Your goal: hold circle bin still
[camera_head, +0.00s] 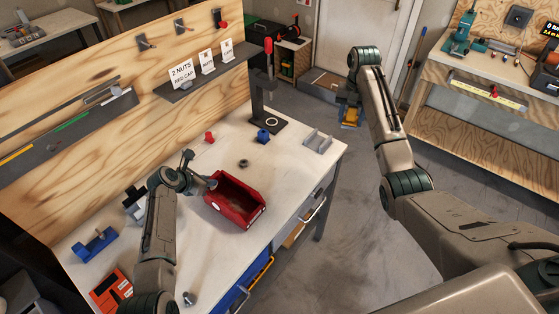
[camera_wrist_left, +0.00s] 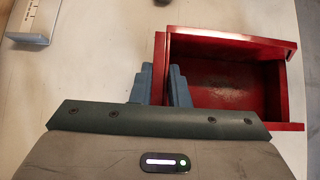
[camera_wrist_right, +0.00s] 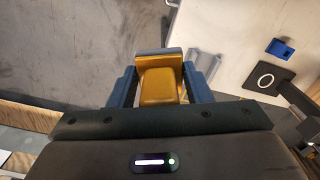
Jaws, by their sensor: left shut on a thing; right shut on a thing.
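The red open bin (camera_head: 243,209) sits on the bench top near its front edge and looks empty inside. It has small pale marks on its outside. My left gripper (camera_head: 211,183) is at the bin's left side, shut on its wall. In the left wrist view the fingers (camera_wrist_left: 167,88) straddle the near left wall of the bin (camera_wrist_left: 232,50). My right gripper (camera_head: 349,112) is away from the bench, over the floor, shut on a yellow-orange block with a grey end. That block (camera_wrist_right: 159,85) shows between the fingers in the right wrist view.
On the bench lie a red cap-like piece (camera_head: 209,137), a dark ring (camera_head: 243,163), a blue part (camera_head: 262,136) and a grey tray (camera_head: 318,141). A black lever stand (camera_head: 262,113) rises at the back. A blue holder (camera_head: 95,245) and orange-red box (camera_head: 111,290) are at left.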

